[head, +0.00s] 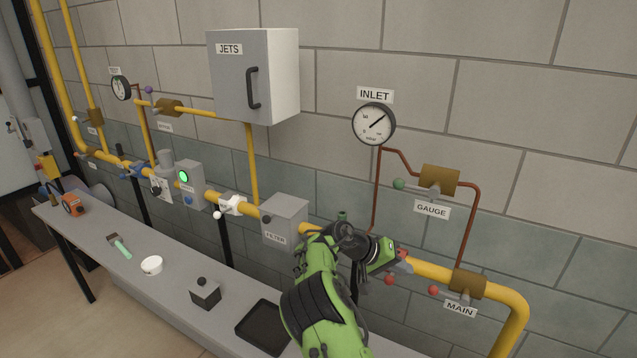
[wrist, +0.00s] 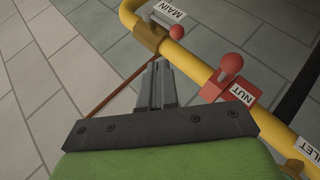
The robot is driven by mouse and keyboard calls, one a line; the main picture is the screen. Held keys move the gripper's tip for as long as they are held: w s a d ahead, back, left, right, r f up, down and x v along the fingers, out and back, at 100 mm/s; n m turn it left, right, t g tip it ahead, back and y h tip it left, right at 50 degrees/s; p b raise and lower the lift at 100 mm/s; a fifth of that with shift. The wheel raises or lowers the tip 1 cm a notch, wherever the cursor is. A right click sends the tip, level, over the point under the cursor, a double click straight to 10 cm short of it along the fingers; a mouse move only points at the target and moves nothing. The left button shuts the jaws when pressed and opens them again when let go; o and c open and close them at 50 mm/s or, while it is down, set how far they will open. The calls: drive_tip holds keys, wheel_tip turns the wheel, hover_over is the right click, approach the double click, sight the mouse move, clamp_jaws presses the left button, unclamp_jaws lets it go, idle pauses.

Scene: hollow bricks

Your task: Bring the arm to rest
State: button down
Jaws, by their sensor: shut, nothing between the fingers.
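My green arm reaches up from the bottom of the head view, and its end (head: 384,256) is in front of the yellow pipe, near a red fitting. In the wrist view my gripper (wrist: 160,68) is shut, with its two dark fingers together and nothing between them. The fingertips appear over the pipe's edge, between the brass MAIN valve (wrist: 148,36) and the red fitting labelled NUT (wrist: 225,88). I cannot tell whether they touch the pipe.
The yellow pipe (head: 430,271) runs along the block wall. The INLET gauge (head: 373,124), GAUGE valve (head: 439,180), FILTER box (head: 285,219) and JETS cabinet (head: 230,85) are around it. Below, a grey bench (head: 127,269) carries a black tray (head: 263,326), a small box (head: 205,294) and a white roll (head: 151,265).

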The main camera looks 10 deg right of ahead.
drive_tip(key=s+a+r+t+y, duration=0.1)
drive_tip(key=s+a+r+y, duration=0.25)
drive_tip(key=s+r, duration=0.3)
drive_tip(key=s+a+r+t+y, duration=0.2)
drive_tip(key=s+r+y, duration=0.25)
drive_tip(key=s, duration=0.35)
drive_tip(key=s+a+n+t+y, duration=0.1)
drive_tip(key=s+a+n, duration=0.1)
drive_tip(key=s+a, duration=0.4)
drive_tip(key=s+a+r+n+t+y, duration=0.1)
drive_tip(key=s+a, duration=0.5)
drive_tip(key=s, duration=0.7)
drive_tip(key=shift+s+r+n+t+y, duration=0.3)
drive_tip(key=shift+n+t+y, duration=0.2)
drive_tip(key=shift+n+t, duration=0.25)
